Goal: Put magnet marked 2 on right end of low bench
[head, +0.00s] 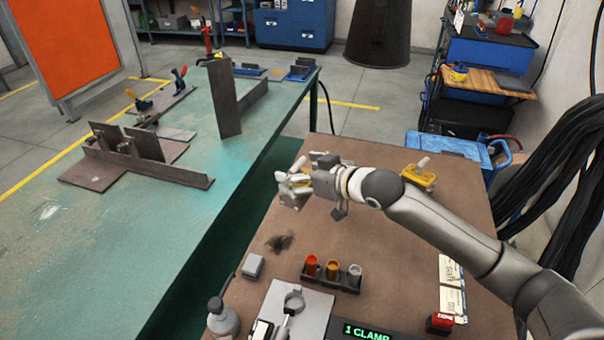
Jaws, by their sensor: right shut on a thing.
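My right gripper (293,184) reaches in from the right over the far left part of the brown low bench (390,240). Its fingers are shut on a small yellow-orange thing, apparently a magnet (287,198), which they mostly hide. I cannot read any mark on it, or tell whether it touches the bench. Another yellow magnet (418,177) with a pale lever stands near the far right of the bench, behind my right arm. Its mark cannot be read either. My left gripper is not in view.
A rack with orange, yellow and grey cups (331,277) stands mid-bench. A grey block (253,266), a bottle (222,318), labels (452,290) and a red-topped stamp (440,322) lie nearer. The green welding table (150,240) borders the left; a blue box (445,146) sits beyond the bench.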

